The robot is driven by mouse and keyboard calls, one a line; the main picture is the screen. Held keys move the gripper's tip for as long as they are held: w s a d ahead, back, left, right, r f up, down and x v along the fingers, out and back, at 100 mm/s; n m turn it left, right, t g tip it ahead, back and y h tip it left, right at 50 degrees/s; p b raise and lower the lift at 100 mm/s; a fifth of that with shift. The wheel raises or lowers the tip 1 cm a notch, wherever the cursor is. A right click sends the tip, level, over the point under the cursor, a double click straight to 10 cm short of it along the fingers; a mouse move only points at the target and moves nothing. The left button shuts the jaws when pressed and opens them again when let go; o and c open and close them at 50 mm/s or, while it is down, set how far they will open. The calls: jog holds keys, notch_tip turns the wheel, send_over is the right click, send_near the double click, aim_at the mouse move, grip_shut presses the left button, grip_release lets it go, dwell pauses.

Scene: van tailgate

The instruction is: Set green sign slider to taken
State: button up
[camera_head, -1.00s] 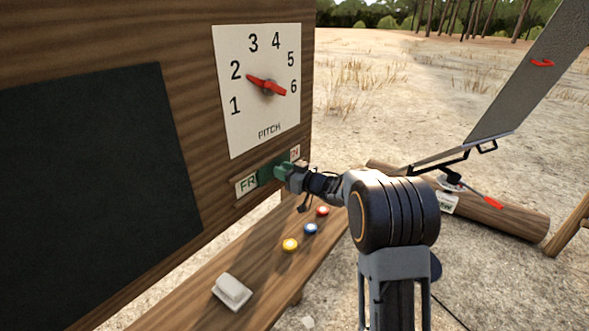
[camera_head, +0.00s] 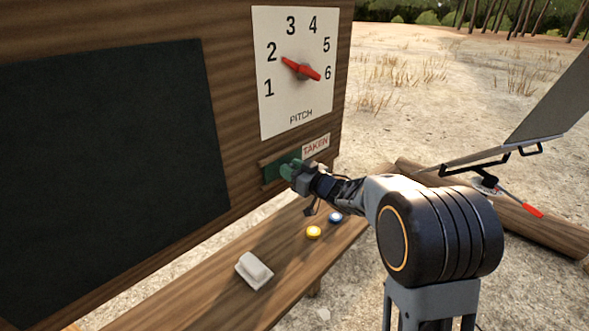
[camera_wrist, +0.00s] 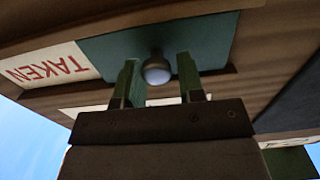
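The green slider plate (camera_head: 273,170) is at the left end of its wooden rail on the board. The red word TAKEN (camera_head: 316,146) is uncovered to its right, and no FREE lettering shows in the head view. In the wrist view the green plate (camera_wrist: 205,38) has a round grey knob (camera_wrist: 156,70), with the TAKEN label (camera_wrist: 48,68) beside it. My gripper (camera_wrist: 157,72) has its two green fingers apart, one on each side of the knob. A narrow gap shows at the right finger; contact at the left finger is unclear. The gripper (camera_head: 289,171) hides part of the slider in the head view.
The pitch dial (camera_head: 298,70), its red pointer near 2, is above the slider. A dark panel (camera_head: 110,170) is to the left. Below, the wooden shelf (camera_head: 205,300) holds a grey-white block (camera_head: 254,271), a yellow button (camera_head: 313,232) and a blue button (camera_head: 336,217).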

jog(key=o, duration=0.4)
jog(key=shift+a, duration=0.15)
jog(key=shift+c, duration=0.2)
jog(key=b+v, duration=0.1)
jog(key=v, duration=1.3)
